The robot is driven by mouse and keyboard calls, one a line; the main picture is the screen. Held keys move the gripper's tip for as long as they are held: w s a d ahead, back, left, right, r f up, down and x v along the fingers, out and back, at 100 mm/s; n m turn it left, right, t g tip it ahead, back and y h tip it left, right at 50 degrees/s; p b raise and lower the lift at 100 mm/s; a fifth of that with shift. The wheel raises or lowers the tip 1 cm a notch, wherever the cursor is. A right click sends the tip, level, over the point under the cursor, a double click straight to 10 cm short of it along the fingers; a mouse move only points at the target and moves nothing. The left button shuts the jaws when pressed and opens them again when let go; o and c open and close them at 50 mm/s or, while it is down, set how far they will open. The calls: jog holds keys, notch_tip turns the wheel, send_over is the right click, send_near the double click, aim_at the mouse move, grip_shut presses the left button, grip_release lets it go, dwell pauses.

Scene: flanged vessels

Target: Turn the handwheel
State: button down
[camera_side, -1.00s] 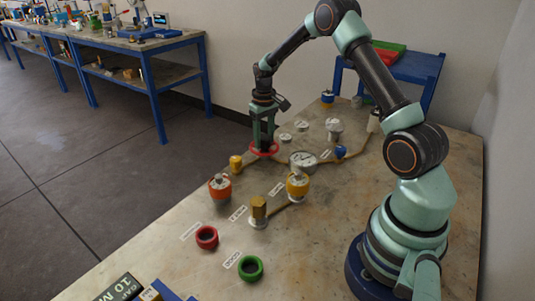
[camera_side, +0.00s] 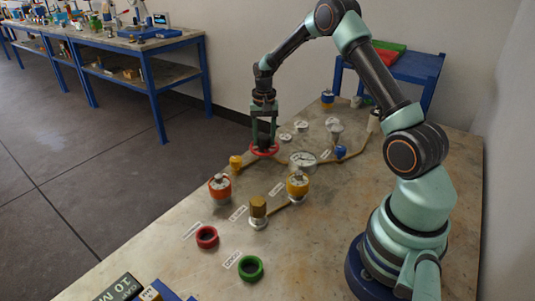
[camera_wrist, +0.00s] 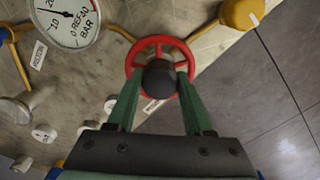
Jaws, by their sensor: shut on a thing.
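The red handwheel (camera_side: 256,152) sits on the bench beneath my gripper (camera_side: 264,140), at the far end of the pipework. In the wrist view the handwheel (camera_wrist: 160,40) is a red ring with spokes and a dark round hub (camera_wrist: 160,77). My gripper (camera_wrist: 162,80) points down, with one green finger on each side of the hub, shut on it. The fingertips reach inside the red rim. The handwheel's stem and what lies under the hub are hidden.
A pressure gauge (camera_wrist: 70,18) stands close to the handwheel, with a yellow fitting (camera_wrist: 240,13) on the other side. An orange-topped vessel (camera_side: 220,188), a yellow-topped vessel (camera_side: 297,186), a red ring (camera_side: 206,237) and a green ring (camera_side: 250,268) stand nearer the camera.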

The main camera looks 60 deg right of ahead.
aim_at(264, 136)
jog(key=m, duration=0.4)
jog(key=shift+m, duration=0.4)
jog(key=m, duration=0.3)
jog(key=shift+r+m, duration=0.1)
jog(key=shift+m, duration=0.2)
jog(key=m, duration=0.4)
jog(key=shift+m, duration=1.8)
jog(key=shift+c, duration=1.4)
grip_release()
notch_tip(264, 136, up, 12)
